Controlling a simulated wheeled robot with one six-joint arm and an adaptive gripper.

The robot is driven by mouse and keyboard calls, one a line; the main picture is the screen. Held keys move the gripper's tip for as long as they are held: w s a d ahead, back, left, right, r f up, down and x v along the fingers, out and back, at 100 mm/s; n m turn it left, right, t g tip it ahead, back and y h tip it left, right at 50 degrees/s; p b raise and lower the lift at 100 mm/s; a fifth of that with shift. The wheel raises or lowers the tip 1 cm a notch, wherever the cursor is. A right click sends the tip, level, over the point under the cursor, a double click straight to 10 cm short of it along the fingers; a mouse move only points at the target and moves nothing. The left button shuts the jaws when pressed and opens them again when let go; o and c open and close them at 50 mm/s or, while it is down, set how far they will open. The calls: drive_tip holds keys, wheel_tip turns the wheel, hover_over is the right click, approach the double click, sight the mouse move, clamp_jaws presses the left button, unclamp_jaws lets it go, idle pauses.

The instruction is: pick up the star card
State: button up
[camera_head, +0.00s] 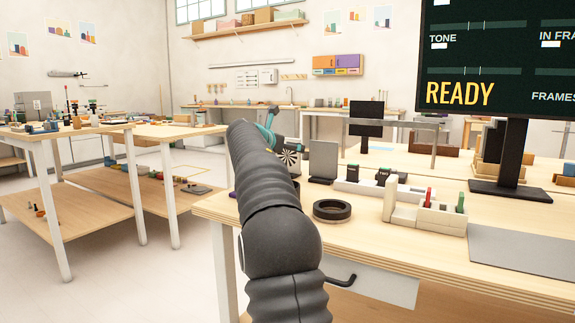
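The star card (289,157) is a small card with a black-and-white spoked star pattern. It stands near the left end of the right-hand wooden table, just right of my dark ribbed arm. Its lower left part is hidden behind the arm. My arm rises from the bottom centre and leans up and left in front of the table edge.
A grey upright panel (323,160) stands right of the star card. A black ring (332,210), a white block holder (425,213) and a monitor (497,75) share the table (360,238). Another table (150,133) stands left, with open floor (130,265) between.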

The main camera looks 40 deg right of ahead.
drive_tip(key=shift+w+d+f, duration=0.15)
drive_tip(key=shift+w+d, duration=0.05)
drive_tip(key=shift+d, duration=0.25)
drive_tip(key=c, duration=0.8)
